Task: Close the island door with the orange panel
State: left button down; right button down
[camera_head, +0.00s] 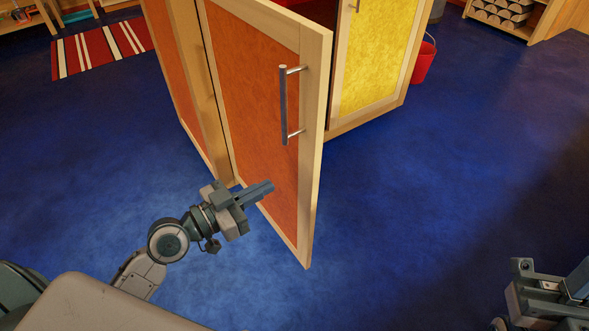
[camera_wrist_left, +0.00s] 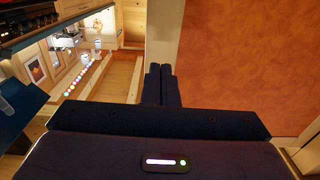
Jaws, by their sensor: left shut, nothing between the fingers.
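The island door with the orange panel (camera_head: 252,85) stands open, swung out towards me, with a pale wood frame and a dark bar handle (camera_head: 283,105) near its free edge. A dark gap shows behind that edge. My left gripper (camera_head: 268,187) is shut and empty, in front of the lower part of the orange panel. I cannot tell whether it touches the door. In the left wrist view its closed fingers (camera_wrist_left: 160,75) point at the pale frame strip, with the orange panel (camera_wrist_left: 250,65) to the right. My right gripper (camera_head: 545,292) is partly cut off at the bottom right.
A yellow-panelled door (camera_head: 380,55) is on the island behind the orange door. A red bucket (camera_head: 424,60) stands beside it. A striped rug (camera_head: 100,46) lies at the upper left. The blue floor (camera_head: 420,190) right of the door is clear.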

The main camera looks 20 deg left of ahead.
aim_at(307, 166)
pick_arm(q)
jog(key=shift+x, duration=4.2)
jog(key=shift+d, duration=0.1)
